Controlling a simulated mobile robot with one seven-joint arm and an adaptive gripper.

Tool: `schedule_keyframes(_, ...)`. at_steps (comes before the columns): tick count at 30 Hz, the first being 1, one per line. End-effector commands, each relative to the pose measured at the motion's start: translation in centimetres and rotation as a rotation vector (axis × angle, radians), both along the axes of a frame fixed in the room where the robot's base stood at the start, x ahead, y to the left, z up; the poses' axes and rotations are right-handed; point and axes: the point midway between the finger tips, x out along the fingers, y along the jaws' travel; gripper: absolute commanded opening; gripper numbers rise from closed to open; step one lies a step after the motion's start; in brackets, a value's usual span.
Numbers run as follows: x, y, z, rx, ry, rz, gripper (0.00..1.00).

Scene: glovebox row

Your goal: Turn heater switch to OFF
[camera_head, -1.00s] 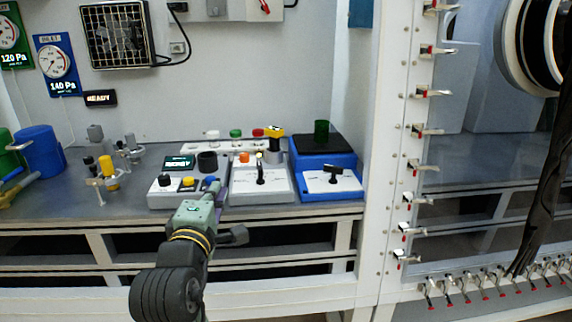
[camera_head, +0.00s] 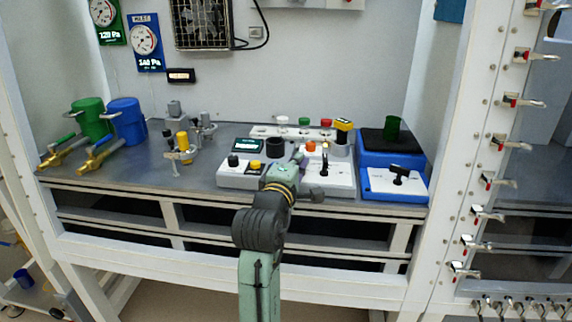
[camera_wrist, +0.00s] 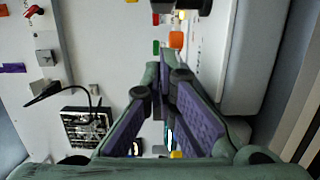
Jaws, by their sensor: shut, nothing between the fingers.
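My gripper (camera_head: 297,158) is shut and empty, over the bench at the middle white control box (camera_head: 342,185). It hides part of that box and of the white box to its left. The middle box carries an upright black lever (camera_head: 324,168) just right of my gripper. A blue unit (camera_head: 374,146) with a dark top stands further right; its white front panel (camera_head: 383,184) carries a black T-shaped handle (camera_head: 400,173). I cannot read which control is the heater switch. In the wrist view, my gripper (camera_wrist: 164,75) points past an orange button (camera_wrist: 176,40).
The left white box (camera_head: 236,181) has a black knob and a yellow button. A white frame post (camera_head: 462,120) rises at right.

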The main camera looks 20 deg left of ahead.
Motion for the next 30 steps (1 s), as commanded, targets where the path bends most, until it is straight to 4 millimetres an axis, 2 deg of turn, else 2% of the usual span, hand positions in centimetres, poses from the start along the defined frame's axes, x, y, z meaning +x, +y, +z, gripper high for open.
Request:
schedule_keyframes(6,0.7,-1.9,0.1,0.0,0.0,0.002,0.0)
schedule_keyframes(18,0.8,-2.2,0.0,-0.001,0.0,0.0,0.0)
schedule_keyframes(30,1.3,-2.9,0.0,-0.001,0.0,-0.08,0.0)
